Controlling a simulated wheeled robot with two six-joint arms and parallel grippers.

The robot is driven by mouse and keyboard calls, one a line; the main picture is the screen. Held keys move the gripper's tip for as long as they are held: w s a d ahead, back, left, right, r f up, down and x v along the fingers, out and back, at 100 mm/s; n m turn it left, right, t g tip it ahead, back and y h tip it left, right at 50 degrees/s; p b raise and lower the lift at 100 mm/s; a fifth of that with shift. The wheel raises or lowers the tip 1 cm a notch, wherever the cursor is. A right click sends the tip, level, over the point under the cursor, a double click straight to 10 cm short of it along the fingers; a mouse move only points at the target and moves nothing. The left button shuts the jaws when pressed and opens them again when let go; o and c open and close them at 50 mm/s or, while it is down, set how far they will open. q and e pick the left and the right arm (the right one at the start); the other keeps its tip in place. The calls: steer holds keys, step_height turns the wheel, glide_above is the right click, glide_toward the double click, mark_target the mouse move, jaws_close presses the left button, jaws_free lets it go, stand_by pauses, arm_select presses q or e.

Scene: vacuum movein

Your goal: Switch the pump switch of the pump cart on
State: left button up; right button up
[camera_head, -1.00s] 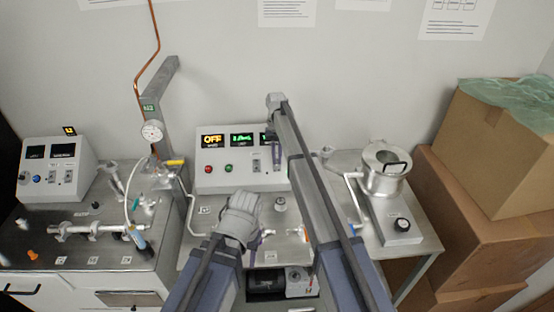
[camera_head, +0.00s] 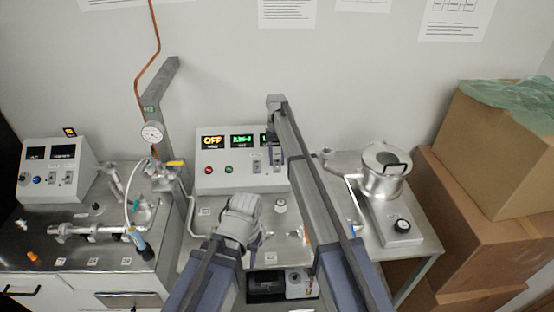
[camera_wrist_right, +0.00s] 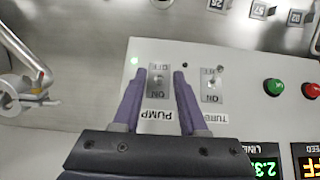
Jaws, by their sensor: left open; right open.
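The pump switch (camera_wrist_right: 158,82) is a small toggle on a plate marked OFF and ON, above the PUMP label in the right wrist view, which is upside down. My right gripper (camera_wrist_right: 155,78) is open, with one purple finger on each side of the switch; I cannot tell if they touch it. The lever's position is too small to tell. In the head view my right gripper (camera_head: 276,152) is at the right part of the grey control box (camera_head: 215,178) and hides the pump switch. My left gripper (camera_head: 240,242) is open low over the cart, its fingertips unclear.
The turbo switch (camera_wrist_right: 212,86) sits beside the pump switch, with green (camera_wrist_right: 274,86) and red (camera_wrist_right: 313,90) buttons further along. An orange display (camera_head: 212,142) reads OFF. A steel chamber (camera_head: 383,175) stands at right, near stacked cardboard boxes (camera_head: 480,225). A gauge post (camera_head: 160,95) rises at left.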

arm_select(q)
step_height(320, 180, up, 8)
steer(key=p, duration=0.7)
steer(key=shift+f+p, duration=0.15)
steer(key=shift+p, duration=0.15)
arm_select(e)
steer(key=v, duration=0.8)
arm_select(q)
steer(key=shift+f, duration=0.1)
arm_select(e)
steer(key=shift+s+f, duration=0.15)
arm_select(q)
step_height(320, 180, down, 11)
steer(key=b, duration=1.1)
arm_select(e)
steer(key=s+f+n, duration=0.1)
steer(key=s+f, duration=0.2)
steer(key=s, duration=1.1)
steer(key=s+f+n+t, duration=0.1)
steer(key=s+f, duration=0.3)
steer(key=s, duration=1)
steer(key=s+f+n+t+h, duration=0.1)
steer(key=s+f, duration=0.3)
steer(key=s, duration=1)
steer(key=shift+s+n, duration=0.35)
steer(key=shift+n, duration=0.05)
arm_select(q)
steer(key=shift+c, duration=0.2)
